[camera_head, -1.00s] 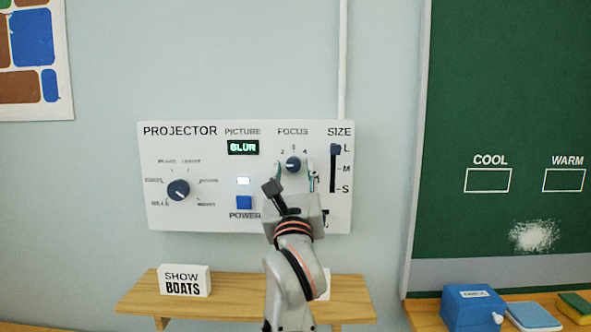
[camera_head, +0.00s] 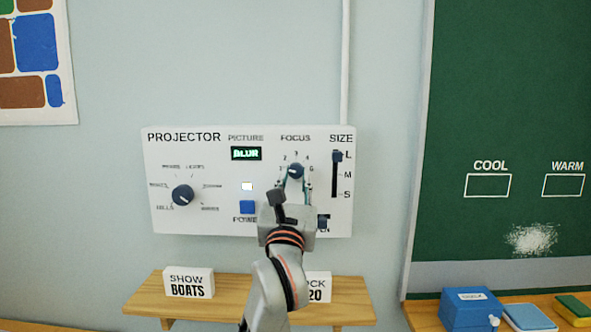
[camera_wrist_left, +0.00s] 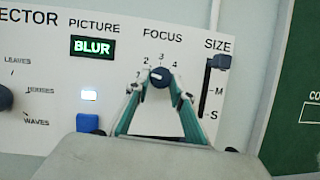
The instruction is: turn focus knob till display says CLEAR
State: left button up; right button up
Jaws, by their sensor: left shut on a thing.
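The focus knob (camera_head: 296,171) is a dark blue round dial on the white projector panel (camera_head: 225,222), under the word FOCUS and a numbered scale. My left gripper (camera_head: 296,176) reaches up from below and is shut on it. In the left wrist view the two fingers meet the focus knob (camera_wrist_left: 160,77) from both sides, and its white mark points up, between about 2 and 3. The picture display (camera_head: 246,153) reads BLUR in green; it also reads BLUR in the left wrist view (camera_wrist_left: 92,47). My right gripper is not in view.
A dark selector knob (camera_head: 182,195) sits at the panel's left, with a blue power button (camera_head: 247,207) in the middle. A size slider (camera_head: 337,156) is at the right, near L. Below is a wooden shelf (camera_head: 240,297) with a SHOW BOATS sign (camera_head: 188,283).

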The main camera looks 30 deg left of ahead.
pick_arm(q)
jog(key=shift+a+r+m+h+p, duration=0.1)
jog(key=shift+r+m+h+p, duration=0.1)
jog(key=shift+m+h+p, duration=0.35)
jog(key=shift+s+m+t+h, duration=0.1)
jog(key=shift+m+t+h, duration=0.3)
jog(key=shift+m, duration=0.85)
jog(key=shift+a+m+h, duration=0.1)
jog(key=shift+m+h, duration=0.15)
jog(key=shift+m, duration=0.25)
jog(key=shift+m+h, duration=0.6)
jog(key=shift+m, duration=0.4)
jog(key=shift+s+a+m+h, duration=0.1)
jog(key=shift+m+h, duration=0.3)
jog(key=shift+m, duration=0.6)
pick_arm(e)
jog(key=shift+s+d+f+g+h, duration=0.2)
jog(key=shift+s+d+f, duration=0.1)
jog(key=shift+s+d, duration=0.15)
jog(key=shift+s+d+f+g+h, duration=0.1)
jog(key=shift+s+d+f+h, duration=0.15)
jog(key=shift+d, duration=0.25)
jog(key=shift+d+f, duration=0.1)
pick_arm(q)
jog(key=o, duration=1.1)
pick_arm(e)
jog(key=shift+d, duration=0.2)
